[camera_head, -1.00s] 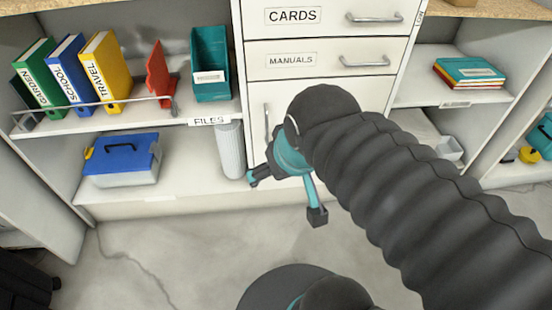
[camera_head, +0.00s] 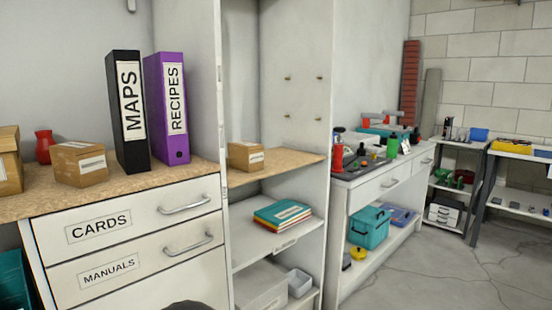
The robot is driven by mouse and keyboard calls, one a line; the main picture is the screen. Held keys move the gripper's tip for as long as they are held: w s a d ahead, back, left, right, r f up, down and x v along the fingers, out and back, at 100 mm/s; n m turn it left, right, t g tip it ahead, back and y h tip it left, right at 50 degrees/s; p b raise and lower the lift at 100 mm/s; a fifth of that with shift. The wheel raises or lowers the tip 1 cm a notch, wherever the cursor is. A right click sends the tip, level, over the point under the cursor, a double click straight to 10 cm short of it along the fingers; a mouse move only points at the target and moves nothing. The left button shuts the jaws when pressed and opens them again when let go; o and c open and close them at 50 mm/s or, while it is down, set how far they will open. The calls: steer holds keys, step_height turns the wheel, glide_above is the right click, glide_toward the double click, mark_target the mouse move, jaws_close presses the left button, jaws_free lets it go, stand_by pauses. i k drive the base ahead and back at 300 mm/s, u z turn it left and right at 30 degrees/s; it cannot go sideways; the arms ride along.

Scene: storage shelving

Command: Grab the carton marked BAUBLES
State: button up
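Three small brown cardboard cartons show, and none has lettering I can read. One carton (camera_head: 9,172) is cut off by the left edge, on the wooden counter. A second carton (camera_head: 80,164) with a white label sits on the same counter, left of the black MAPS binder (camera_head: 127,112). A third carton (camera_head: 246,156), also with a white label, stands on the wooden shelf right of the upright panel. I cannot tell which carton is marked BAUBLES. My gripper is out of view.
A purple RECIPES binder (camera_head: 167,108) and a red jug (camera_head: 44,146) share the counter (camera_head: 190,174). Drawers marked CARDS (camera_head: 125,222) and MANUALS (camera_head: 135,265) are below. A workbench (camera_head: 374,195) with tools stands right. Open concrete floor (camera_head: 420,275) lies at lower right.

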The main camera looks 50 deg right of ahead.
mark_target(247, 157)
steer(key=z, duration=1.4)
steer(key=k, duration=0.3)
steer(key=u, duration=0.35)
steer(key=i, duration=0.75)
steer(key=z, duration=0.3)
